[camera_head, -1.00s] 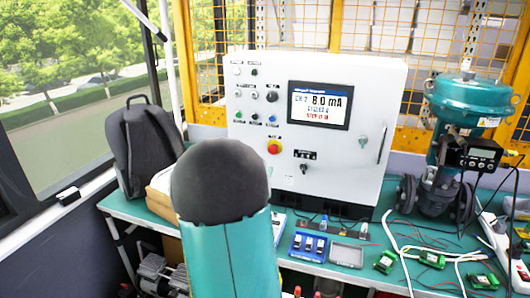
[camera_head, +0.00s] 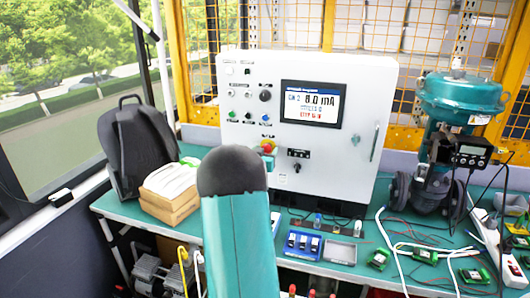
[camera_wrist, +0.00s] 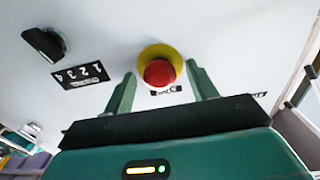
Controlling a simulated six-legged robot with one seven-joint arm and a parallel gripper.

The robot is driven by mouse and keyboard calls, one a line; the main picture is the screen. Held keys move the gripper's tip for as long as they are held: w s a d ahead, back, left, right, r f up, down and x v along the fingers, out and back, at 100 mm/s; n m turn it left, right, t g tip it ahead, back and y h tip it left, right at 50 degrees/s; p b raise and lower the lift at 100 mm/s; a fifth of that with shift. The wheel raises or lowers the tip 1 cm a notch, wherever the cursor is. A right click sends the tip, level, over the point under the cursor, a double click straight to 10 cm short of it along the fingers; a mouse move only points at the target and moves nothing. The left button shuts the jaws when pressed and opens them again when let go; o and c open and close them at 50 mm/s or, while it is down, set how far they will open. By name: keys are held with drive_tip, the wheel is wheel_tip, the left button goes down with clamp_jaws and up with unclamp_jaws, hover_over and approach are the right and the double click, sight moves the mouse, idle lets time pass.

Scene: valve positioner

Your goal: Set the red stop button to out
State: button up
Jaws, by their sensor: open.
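The red stop button (camera_head: 267,146) sits on a yellow base on the front of the white control cabinet (camera_head: 345,160). In the head view it shows just above the dark rounded end of my arm. In the wrist view the red button (camera_wrist: 160,72) faces the camera, with its yellow ring (camera_wrist: 161,52) around it. My gripper (camera_wrist: 160,70) is open, with one green finger on each side of the button and a gap to both. The wrist view does not show clearly how deep the fingers reach. My arm hides most of the gripper in the head view.
A black selector knob (camera_wrist: 46,43) with a numbered plate (camera_wrist: 80,75) is near the button. A teal valve actuator (camera_head: 458,98) stands at right, and a backpack (camera_head: 138,150) and boxes (camera_head: 168,195) at left.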

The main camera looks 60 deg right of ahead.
clamp_jaws()
drive_tip(key=shift+a, duration=0.5)
unclamp_jaws()
drive_tip(key=shift+s+a+r, duration=0.1)
